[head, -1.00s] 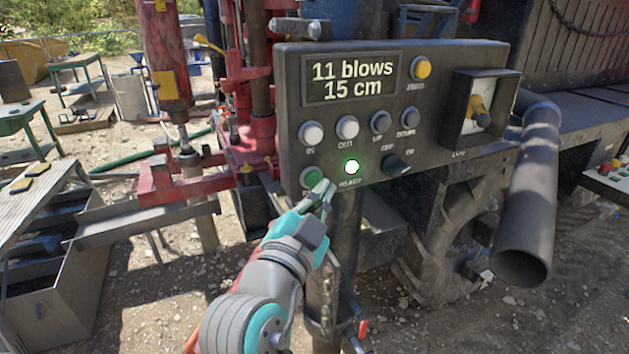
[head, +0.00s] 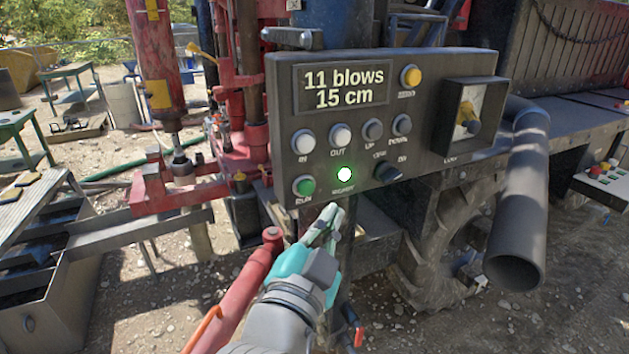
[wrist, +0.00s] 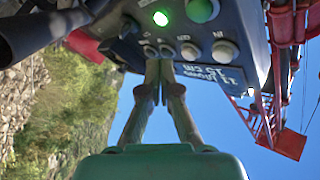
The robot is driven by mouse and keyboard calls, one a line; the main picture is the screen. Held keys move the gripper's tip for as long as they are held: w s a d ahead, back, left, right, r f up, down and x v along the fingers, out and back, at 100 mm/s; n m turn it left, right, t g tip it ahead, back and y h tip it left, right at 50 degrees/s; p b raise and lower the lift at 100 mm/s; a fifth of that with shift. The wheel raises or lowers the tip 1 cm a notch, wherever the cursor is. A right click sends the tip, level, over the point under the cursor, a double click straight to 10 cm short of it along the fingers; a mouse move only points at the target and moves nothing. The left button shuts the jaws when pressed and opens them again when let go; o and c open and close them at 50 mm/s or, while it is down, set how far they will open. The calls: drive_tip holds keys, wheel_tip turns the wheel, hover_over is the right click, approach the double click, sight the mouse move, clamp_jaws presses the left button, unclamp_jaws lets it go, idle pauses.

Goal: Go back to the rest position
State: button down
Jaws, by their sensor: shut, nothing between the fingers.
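My gripper (head: 334,212) is shut and empty. In the head view it is just below the lower edge of the control panel (head: 440,75), under the lit white-green lamp (head: 344,175). The green RUN button (head: 303,185) is to its upper left, uncovered. The panel's display (head: 342,88) reads "11 blows 15 cm". In the wrist view the closed fingers (wrist: 160,75) point up at the panel's underside and face, with the glowing lamp (wrist: 160,18) and green button (wrist: 201,9) beyond the tips. I cannot tell from this view if they touch the panel.
A dark pipe (head: 520,200) hangs right of the panel. A red rig (head: 180,185) with a red mast stands at the left. A metal box (head: 60,290) is at lower left. A red arm-like bar (head: 240,295) lies beside my wrist. Gravel ground shows below.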

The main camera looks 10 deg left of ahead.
drive_tip(key=s+d+f+n+y, duration=0.1)
drive_tip(key=d+f+n+y, duration=0.15)
drive_tip(key=f, duration=0.55)
drive_tip(key=s+d+f+n+g+y, duration=0.1)
drive_tip(key=d+f+n, duration=0.25)
drive_tip(key=f, duration=0.35)
drive_tip(key=s+d+f+n+y, duration=0.1)
drive_tip(key=s+d+f+n, duration=0.15)
drive_tip(key=f, duration=0.55)
drive_tip(key=s+d+f+n+g+y, duration=0.25)
drive_tip(key=s+d+f, duration=0.45)
drive_tip(key=s+f, duration=0.4)
drive_tip(key=s+d+h, duration=0.1)
drive_tip(key=s+d, duration=0.2)
drive_tip(key=s, duration=0.8)
drive_tip(key=s+d+m+h, duration=0.1)
drive_tip(key=s+d, duration=0.3)
drive_tip(key=s, duration=0.7)
drive_tip(key=shift+s+d+f+g+h, duration=0.15)
drive_tip(key=shift+d+f+g+h, duration=0.1)
drive_tip(key=shift+f+g+h, duration=0.3)
drive_tip(key=c, duration=1.9)
unclamp_jaws()
drive_tip(key=shift+r, duration=0.15)
